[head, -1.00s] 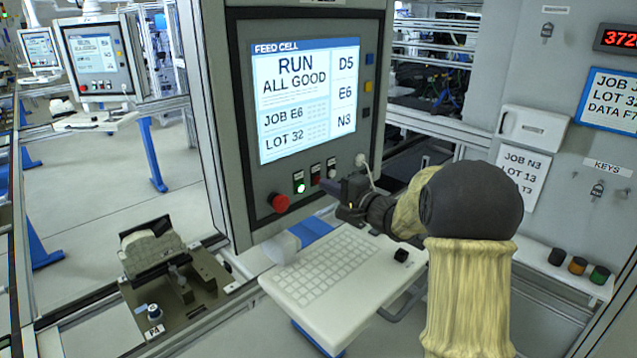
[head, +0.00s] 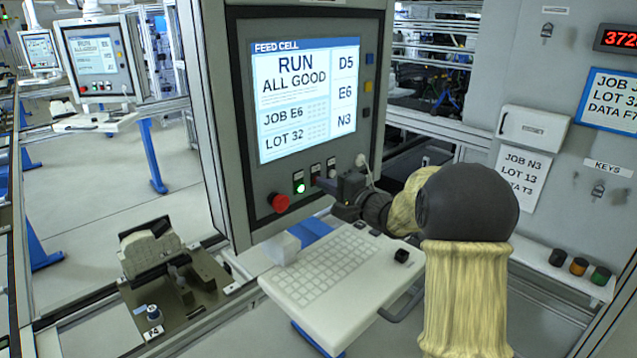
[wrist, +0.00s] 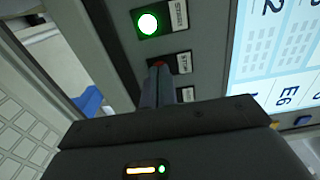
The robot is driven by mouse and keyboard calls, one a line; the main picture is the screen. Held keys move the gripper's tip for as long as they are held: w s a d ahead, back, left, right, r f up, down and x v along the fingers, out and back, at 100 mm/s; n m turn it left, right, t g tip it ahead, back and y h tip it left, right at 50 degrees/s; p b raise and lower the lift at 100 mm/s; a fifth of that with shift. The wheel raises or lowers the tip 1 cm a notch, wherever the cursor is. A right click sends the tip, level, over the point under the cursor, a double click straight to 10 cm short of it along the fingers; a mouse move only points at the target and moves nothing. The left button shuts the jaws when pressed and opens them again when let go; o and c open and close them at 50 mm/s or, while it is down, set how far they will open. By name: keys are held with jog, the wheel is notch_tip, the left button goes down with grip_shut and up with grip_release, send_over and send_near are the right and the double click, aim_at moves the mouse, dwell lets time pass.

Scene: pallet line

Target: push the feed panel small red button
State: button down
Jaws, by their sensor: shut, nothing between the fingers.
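The feed panel (head: 240,120) stands upright with a lit screen and a row of controls below it. The small red button shows in the wrist view (wrist: 158,64) beside the STOP label, mostly hidden behind my fingertips. My gripper (head: 322,184) is shut and empty, its fingers pointing at the panel. In the wrist view my gripper (wrist: 155,72) has its tips right at the small red button. I cannot tell whether they touch it or whether it is pressed in.
A lit green button (head: 299,188) and a larger red mushroom button (head: 279,202) sit left of the small red one. A keyboard shelf (head: 335,280) juts out below my gripper. A fixture plate (head: 205,300) lies at the lower left.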

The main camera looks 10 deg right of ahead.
jog(key=shift+w+a, duration=0.1)
jog(key=shift+w, duration=0.05)
jog(key=b+v, duration=0.4)
jog(key=v, duration=0.1)
dwell(0.9)
